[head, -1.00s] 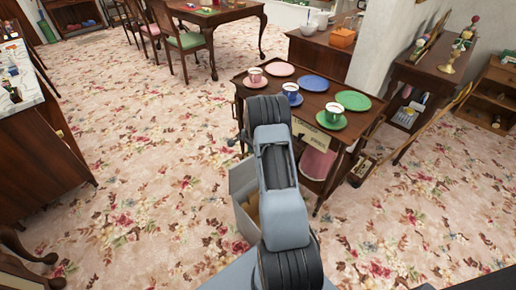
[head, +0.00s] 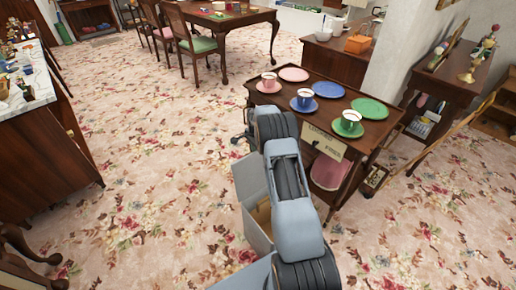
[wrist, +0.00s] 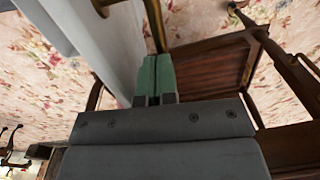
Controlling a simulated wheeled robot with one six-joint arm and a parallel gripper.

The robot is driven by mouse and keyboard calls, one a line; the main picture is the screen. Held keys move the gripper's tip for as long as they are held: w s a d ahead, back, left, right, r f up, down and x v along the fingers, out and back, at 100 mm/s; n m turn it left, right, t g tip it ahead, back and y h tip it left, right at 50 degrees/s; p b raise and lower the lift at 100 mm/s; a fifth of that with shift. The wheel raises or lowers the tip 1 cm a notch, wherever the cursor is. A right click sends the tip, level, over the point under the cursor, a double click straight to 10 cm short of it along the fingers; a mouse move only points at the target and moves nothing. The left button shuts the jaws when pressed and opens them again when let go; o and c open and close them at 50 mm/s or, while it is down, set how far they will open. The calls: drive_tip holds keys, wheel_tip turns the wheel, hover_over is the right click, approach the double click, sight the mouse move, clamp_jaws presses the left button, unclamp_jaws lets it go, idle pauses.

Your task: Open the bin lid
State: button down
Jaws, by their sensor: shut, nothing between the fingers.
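A pale grey box (head: 257,228), which I take to be the bin, stands on the carpet beside my arm in the head view. A flat pale panel (head: 249,176) rises at its back and looks like a raised lid. A tan inside shows between them; my arm hides the right part. In the wrist view my gripper (wrist: 155,78) has its two green fingers together, with nothing between them. A large pale panel (wrist: 100,45) runs close along their left; I cannot tell whether they touch it. In the head view my arm hides the fingers.
A dark wooden tea cart (head: 383,128) with cups and plates stands just behind and right of the box. A wooden cabinet (head: 40,150) with a pale top is at the left. The flowered carpet between cabinet and box is clear.

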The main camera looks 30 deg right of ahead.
wheel_tip(320, 180, up, 10)
drive_tip(key=w+p, duration=0.2)
drive_tip(key=p, duration=0.3)
drive_tip(key=s+a+n+g, duration=0.1)
drive_tip(key=s+a+n, duration=0.2)
drive_tip(key=s+n, duration=0.35)
drive_tip(key=s+a+r+n+t+p, duration=0.1)
drive_tip(key=s+a+r+n+p, duration=0.1)
drive_tip(key=s+a+r, duration=0.3)
drive_tip(key=s+a+r+n+t+p, duration=0.1)
drive_tip(key=s+a+r+n+p, duration=0.2)
drive_tip(key=s+r, duration=0.9)
drive_tip(key=s+a+r+n+t+p, duration=0.2)
drive_tip(key=s+a+r+n+p, duration=0.1)
drive_tip(key=s+a+r+n, duration=0.2)
drive_tip(key=s+a+r, duration=0.2)
drive_tip(key=s+r, duration=0.2)
drive_tip(key=r, duration=0.1)
drive_tip(key=shift+s+a+r, duration=0.15)
drive_tip(key=shift+a+r, duration=0.1)
drive_tip(key=shift+a, duration=0.15)
